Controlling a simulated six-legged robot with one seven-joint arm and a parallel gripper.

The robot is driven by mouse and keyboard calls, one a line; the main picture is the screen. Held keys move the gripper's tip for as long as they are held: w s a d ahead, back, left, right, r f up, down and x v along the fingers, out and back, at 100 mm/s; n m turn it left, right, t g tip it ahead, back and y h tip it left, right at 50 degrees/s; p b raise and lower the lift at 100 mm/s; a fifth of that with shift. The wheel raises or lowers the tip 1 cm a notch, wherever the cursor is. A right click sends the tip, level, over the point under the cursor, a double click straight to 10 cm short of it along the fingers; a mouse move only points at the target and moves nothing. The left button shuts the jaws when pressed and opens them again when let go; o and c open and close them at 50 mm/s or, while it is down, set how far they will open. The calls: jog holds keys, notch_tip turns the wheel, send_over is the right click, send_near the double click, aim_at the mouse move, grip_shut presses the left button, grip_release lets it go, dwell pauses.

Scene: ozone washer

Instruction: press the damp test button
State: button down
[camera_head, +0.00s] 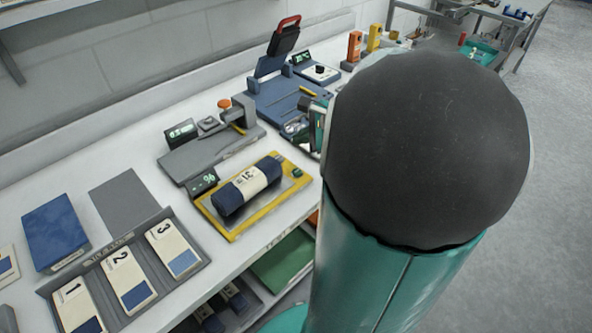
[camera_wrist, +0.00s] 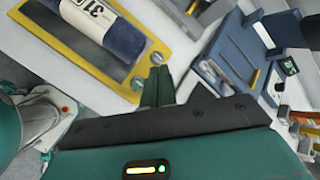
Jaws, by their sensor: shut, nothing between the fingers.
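The yellow-framed tray (camera_head: 236,233) on the bench holds a dark blue roll (camera_head: 232,204) with a pale band marked 31. A small dark green piece (camera_head: 297,172) shows at the tray's right corner; I cannot tell whether it is the damp test button or my fingertip. In the wrist view the yellow tray (camera_wrist: 85,62) lies at upper left, with the roll (camera_wrist: 121,38) on it. My gripper (camera_wrist: 158,72) is shut and empty, its green fingers by the tray's corner. Two pale discs show there, one (camera_wrist: 156,58) beside the fingertips. Contact cannot be told.
A % display (camera_head: 203,182) stands at the tray's left. Behind are a grey unit (camera_head: 205,158) and a blue stand (camera_head: 275,100). A rack of numbered cards (camera_head: 127,275) is at front left. My arm hides much of the right side.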

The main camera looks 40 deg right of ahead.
aim_at(301, 174)
jog(key=shift+f, duration=3.95)
jog(key=shift+f, duration=0.1)
jog(key=shift+f, duration=0.3)
jog(key=shift+f, duration=0.5)
jog(key=shift+r, duration=0.95)
jog(key=shift+r, duration=2.5)
